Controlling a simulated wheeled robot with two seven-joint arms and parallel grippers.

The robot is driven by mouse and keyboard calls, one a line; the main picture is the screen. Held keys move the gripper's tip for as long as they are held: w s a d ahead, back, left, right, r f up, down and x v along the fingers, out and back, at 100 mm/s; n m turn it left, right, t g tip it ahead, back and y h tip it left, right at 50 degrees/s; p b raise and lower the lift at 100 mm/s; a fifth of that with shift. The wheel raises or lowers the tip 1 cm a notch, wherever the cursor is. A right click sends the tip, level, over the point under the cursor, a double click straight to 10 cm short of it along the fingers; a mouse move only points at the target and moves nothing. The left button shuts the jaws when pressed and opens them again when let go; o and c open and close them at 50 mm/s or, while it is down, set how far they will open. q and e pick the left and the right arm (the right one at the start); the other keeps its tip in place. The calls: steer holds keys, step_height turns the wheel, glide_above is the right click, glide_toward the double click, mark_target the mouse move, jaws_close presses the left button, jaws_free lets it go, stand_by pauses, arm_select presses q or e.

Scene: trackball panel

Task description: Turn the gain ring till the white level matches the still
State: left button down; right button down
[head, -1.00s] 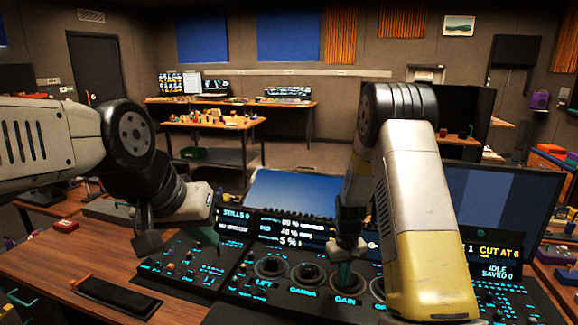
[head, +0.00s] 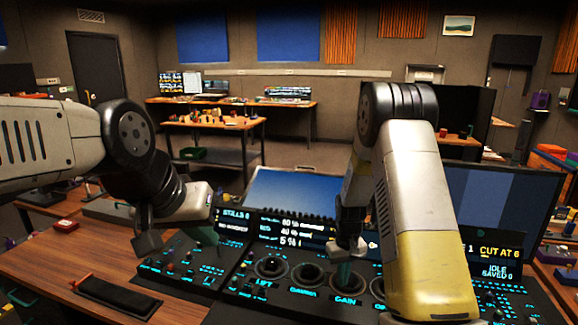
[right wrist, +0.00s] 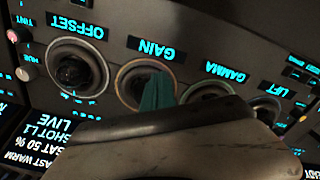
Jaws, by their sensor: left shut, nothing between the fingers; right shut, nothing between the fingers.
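In the right wrist view the gain ring (right wrist: 126,88) is a round dial with a pale rim, under an upside-down GAIN label. My right gripper (right wrist: 157,93) has its teal fingertips over this ring; whether they touch it I cannot tell. My left gripper (head: 214,238) is shut and empty above the panel's left section. The monitor (head: 505,210) at right shows blue-grey vertical bands, partly hidden by my right arm.
Beside the gain ring are the offset dial (right wrist: 77,70), gamma dial (right wrist: 208,92) and lift dial (right wrist: 266,106). A lit readout (head: 290,229) stands behind the dials, its small text blurred. A black pad (head: 117,297) lies on the wooden desk at left.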

steer(key=shift+f, duration=0.8)
stand_by(0.7)
steer(key=shift+r, duration=0.2)
stand_by(0.5)
steer(key=shift+f, duration=0.2)
stand_by(0.6)
steer(key=shift+s+d+n, duration=0.2)
steer(key=shift+d+n, duration=0.15)
steer(key=shift+n, duration=0.65)
steer(key=shift+s+d+n, duration=0.2)
steer(key=shift+d+n, duration=0.15)
steer(key=shift+n, duration=0.65)
steer(key=shift+f, duration=0.1)
